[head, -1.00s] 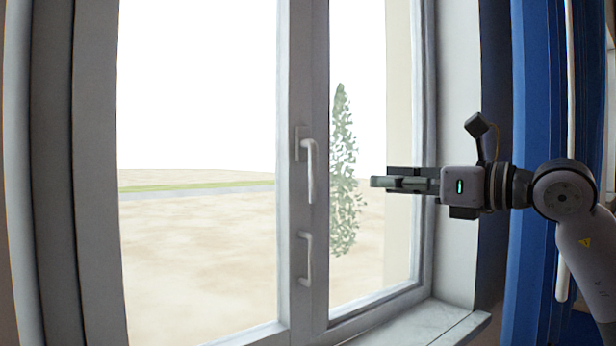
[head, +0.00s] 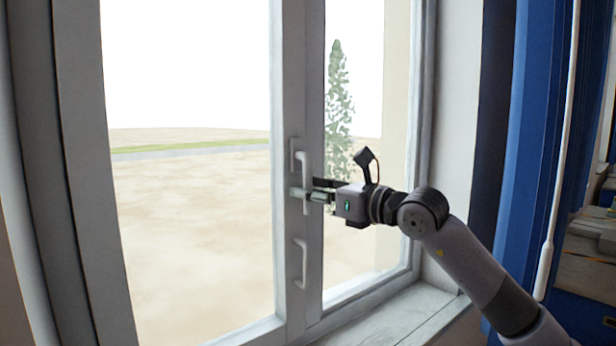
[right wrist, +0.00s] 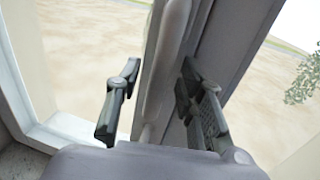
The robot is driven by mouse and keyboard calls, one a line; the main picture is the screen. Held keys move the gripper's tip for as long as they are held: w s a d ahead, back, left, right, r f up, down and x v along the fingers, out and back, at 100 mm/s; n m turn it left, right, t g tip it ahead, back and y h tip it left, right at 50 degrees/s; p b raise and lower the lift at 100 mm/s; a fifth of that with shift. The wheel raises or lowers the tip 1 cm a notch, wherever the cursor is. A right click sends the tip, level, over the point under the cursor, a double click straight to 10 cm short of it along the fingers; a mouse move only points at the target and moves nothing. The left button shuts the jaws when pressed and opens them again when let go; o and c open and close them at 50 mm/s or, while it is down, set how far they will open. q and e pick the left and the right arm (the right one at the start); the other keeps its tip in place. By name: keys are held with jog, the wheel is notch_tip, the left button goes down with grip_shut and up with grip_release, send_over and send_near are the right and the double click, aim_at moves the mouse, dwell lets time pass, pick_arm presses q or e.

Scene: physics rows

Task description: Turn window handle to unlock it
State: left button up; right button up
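The white window handle (head: 304,165) stands upright on the middle frame of the window, its grip pointing down; it also shows in the right wrist view (right wrist: 166,60). My right gripper (head: 308,190) is at the lower part of this handle. In the right wrist view its two fingers (right wrist: 158,105) stand apart, one on each side of the handle. A gap shows on both sides, so the gripper is open around the handle without gripping it. The window sash (head: 283,90) looks closed. My left gripper is not in view.
A second, smaller white handle (head: 300,262) sits lower on the same frame. The window sill (head: 400,318) runs below on the right. A blue curtain (head: 535,130) and a thin white rod (head: 560,150) hang at the right, near my right arm.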

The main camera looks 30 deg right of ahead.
jog(key=shift+w+a, duration=0.15)
jog(key=shift+w, duration=0.25)
grip_shut()
dwell(0.7)
